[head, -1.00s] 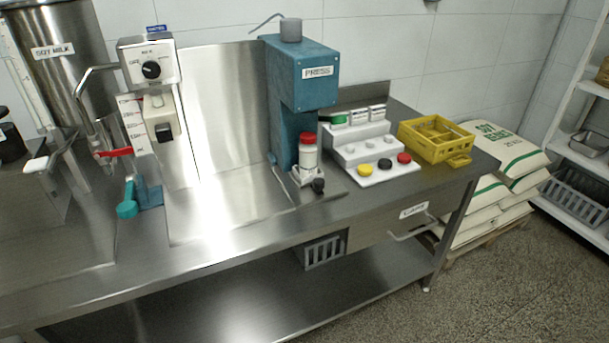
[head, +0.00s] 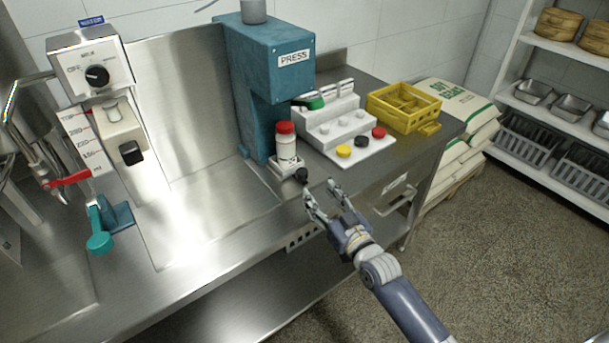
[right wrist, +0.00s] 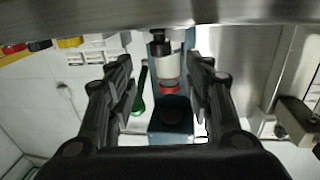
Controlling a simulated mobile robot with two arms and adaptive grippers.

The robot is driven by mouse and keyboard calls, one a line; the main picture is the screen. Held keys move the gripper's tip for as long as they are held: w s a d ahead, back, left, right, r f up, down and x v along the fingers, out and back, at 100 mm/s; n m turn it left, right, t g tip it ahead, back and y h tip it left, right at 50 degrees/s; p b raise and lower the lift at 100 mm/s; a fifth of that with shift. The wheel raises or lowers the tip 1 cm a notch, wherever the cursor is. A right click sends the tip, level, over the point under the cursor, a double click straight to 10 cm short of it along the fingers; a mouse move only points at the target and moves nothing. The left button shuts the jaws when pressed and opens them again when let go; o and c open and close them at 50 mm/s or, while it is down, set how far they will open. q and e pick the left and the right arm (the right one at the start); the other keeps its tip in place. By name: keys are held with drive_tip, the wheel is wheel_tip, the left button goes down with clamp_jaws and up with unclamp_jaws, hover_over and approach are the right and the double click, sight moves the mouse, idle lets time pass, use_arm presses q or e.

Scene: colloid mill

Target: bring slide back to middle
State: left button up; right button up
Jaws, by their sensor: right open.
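The slide (head: 284,168) is a small white carriage at the foot of the blue-green press (head: 268,75). It carries a white bottle (head: 287,147) with a red cap, standing upright. A black knob (head: 301,175) sticks out at its front. My right gripper (head: 320,187) is open and empty, just right of and in front of the knob, apart from it. In the right wrist view, the bottle (right wrist: 168,66) and the dark knob (right wrist: 157,46) appear upside down between my open fingers. My left gripper is out of view.
Right of the slide stands a stepped white rack (head: 330,122) with coloured caps, then a yellow crate (head: 403,107). A teal-handled tool (head: 103,228) lies at the left. The steel counter (head: 205,225) is clear in front of the press. A drawer handle (head: 398,200) juts out below.

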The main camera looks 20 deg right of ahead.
sight(305, 176)
drive_tip(key=w, duration=0.2)
drive_tip(key=w+a, duration=0.1)
drive_tip(key=w, duration=0.5)
drive_tip(key=shift+a, duration=0.3)
drive_tip(key=shift+f, duration=0.1)
clamp_jaws()
